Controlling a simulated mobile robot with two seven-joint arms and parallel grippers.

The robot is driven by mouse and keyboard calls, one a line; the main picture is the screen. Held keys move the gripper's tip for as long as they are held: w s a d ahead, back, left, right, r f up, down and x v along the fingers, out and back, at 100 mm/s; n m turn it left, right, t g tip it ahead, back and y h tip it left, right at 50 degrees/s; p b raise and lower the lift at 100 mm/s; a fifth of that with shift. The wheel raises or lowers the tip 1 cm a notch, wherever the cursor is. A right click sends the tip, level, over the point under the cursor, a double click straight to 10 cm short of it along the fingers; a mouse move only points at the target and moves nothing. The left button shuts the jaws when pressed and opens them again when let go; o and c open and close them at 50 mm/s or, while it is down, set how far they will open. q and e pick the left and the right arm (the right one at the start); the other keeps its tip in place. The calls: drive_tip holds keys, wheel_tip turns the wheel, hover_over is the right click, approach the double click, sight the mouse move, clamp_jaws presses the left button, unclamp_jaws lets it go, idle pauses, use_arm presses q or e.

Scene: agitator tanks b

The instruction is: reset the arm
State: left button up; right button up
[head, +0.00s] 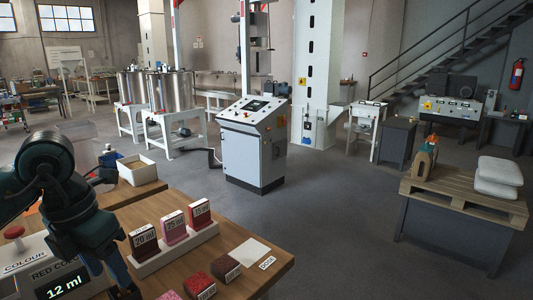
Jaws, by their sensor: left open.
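My left arm comes in from the left edge. Its dark green wrist hangs over the wooden table, and its gripper (108,274) points down, open, with no object visible between the fingers. It hangs between a display unit reading "12 ml" (68,288) and a white holder (178,249). The holder carries labelled blocks: a dark red "20 ml" block (144,242), a pink "25 ml" block (174,227) and a red "15 ml" block (200,214). My right gripper is out of view.
Several small coloured blocks lie along the table's (262,284) front, near a white card (250,251) marked "DOSE". A cream bin (137,172) stands behind. A grey control cabinet (254,145) and a pallet-topped stand (455,225) stand beyond open floor.

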use_arm(q)
drive_tip(key=s+d+f+m+g+h, duration=0.15)
drive_tip(key=d+h, duration=0.25)
drive_tip(key=d, duration=0.4)
drive_tip(key=s+d+f+m+g+h, duration=0.1)
drive_tip(key=s+d+f+g+h, duration=0.15)
drive_tip(key=d+h, duration=0.35)
drive_tip(key=s+d+r+n+t+h, duration=0.1)
drive_tip(key=d+r+n+t+h, duration=0.15)
drive_tip(key=d+n+h, duration=0.5)
drive_tip(key=w+a+f+n+t+y, duration=0.35)
drive_tip(key=f+n+t, duration=0.25)
drive_tip(key=n+t, duration=0.45)
drive_tip(key=w+a+f+n+t+y, duration=0.2)
drive_tip(key=a+f+n+t+y, duration=0.4)
drive_tip(key=n, duration=0.8)
drive_tip(key=s+f+n+g+y, duration=0.1)
drive_tip(key=s+f+n+y, duration=0.1)
drive_tip(key=f, duration=0.4)
drive_tip(key=s+a+f+n+g+y, duration=0.1)
drive_tip(key=s+f+n+g+y, duration=0.1)
drive_tip(key=s+f, duration=0.3)
drive_tip(key=s+f+n+g+y, duration=0.2)
drive_tip(key=s+f+n, duration=0.1)
drive_tip(key=f, duration=0.6)
drive_tip(key=shift+s+a+f, duration=0.15)
drive_tip(key=shift+s+a, duration=0.15)
drive_tip(key=shift+s, duration=0.45)
drive_tip(key=shift+n, duration=0.25)
